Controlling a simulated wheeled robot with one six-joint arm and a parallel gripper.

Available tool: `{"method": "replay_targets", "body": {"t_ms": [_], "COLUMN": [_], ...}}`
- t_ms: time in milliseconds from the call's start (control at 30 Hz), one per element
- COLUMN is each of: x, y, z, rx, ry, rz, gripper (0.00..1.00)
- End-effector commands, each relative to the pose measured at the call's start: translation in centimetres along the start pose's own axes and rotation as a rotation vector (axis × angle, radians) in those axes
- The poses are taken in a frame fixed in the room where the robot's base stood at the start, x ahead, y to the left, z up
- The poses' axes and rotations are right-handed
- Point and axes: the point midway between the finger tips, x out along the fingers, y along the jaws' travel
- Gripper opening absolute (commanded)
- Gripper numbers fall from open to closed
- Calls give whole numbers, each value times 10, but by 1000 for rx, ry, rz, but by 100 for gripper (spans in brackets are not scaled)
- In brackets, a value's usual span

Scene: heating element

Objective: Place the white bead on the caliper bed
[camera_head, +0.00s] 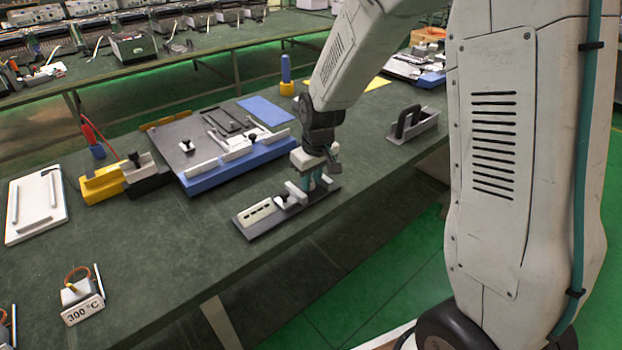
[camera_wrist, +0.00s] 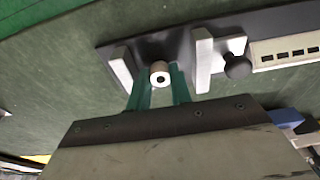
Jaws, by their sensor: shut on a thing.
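The white bead (camera_wrist: 160,73), a small ring with a dark hole, sits between the teal fingertips of my gripper (camera_wrist: 158,84) in the wrist view. My gripper is shut on it. The dark caliper bed (camera_wrist: 177,45) lies under or just beyond the bead, between two white jaws (camera_wrist: 204,62). I cannot tell whether the bead touches the bed. In the head view my gripper (camera_head: 314,182) is over the right part of the caliper bed (camera_head: 262,228), and the bead is hidden there. A black knob (camera_wrist: 238,67) and a white slotted block (camera_wrist: 285,52) are on the same base.
A blue-edged tray (camera_head: 205,182) with white bars stands behind the caliper. A grey holder with a black handle (camera_head: 413,128) is at the right. A 300 °C block (camera_head: 82,305) and a white plate (camera_head: 35,205) are at the left. The bench's front edge runs close to the caliper.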

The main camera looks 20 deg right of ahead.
Motion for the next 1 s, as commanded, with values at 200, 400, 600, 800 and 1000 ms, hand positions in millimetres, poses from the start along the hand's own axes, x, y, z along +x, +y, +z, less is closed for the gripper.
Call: {"method": "replay_targets", "body": {"t_ms": [200,400,600,800,1000], "x": [3,3,-8,-47,-89], "y": [0,0,0,0,0], "z": [0,0,0,-1,-1], "rx": [0,0,0,0,-1], "ry": [0,0,1,6,4], "rz": [0,0,0,2,1], "gripper": [30,30,30,30,30]}}
